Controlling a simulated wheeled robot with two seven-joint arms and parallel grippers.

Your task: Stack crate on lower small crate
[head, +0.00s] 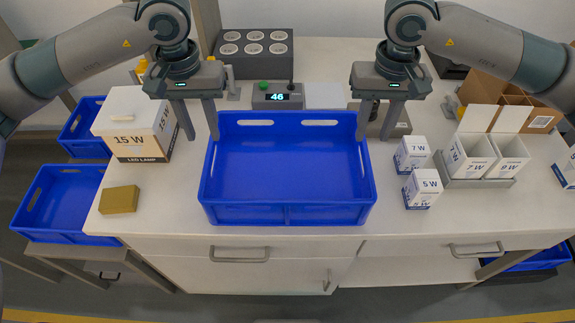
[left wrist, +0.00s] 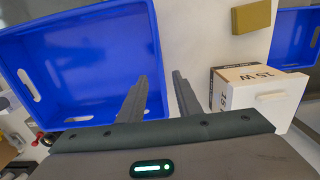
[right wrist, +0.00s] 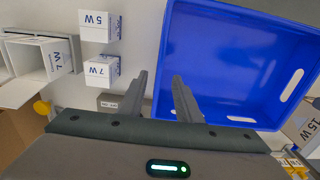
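A large empty blue crate (head: 285,215) stands upright on the worktable, front and centre. My left gripper (head: 201,138) is open at its left wall, one finger inside the wall line and one outside. My right gripper (head: 375,137) is open at its right wall in the same way. The wrist views show the crate's walls by the left fingers (left wrist: 168,75) and the right fingers (right wrist: 163,75); I cannot tell whether they touch. To the left, below the table top, a blue crate (head: 62,238) rests on a low stand, with another blue crate (head: 75,150) behind it. Which is the lower small crate is unclear.
A 15 W lamp box (head: 130,145) and a tan block (head: 119,199) stand left of the large crate. Small 7 W (head: 411,155) and 5 W (head: 422,188) boxes stand to its right. A display reading 46 (head: 277,97) sits behind it.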

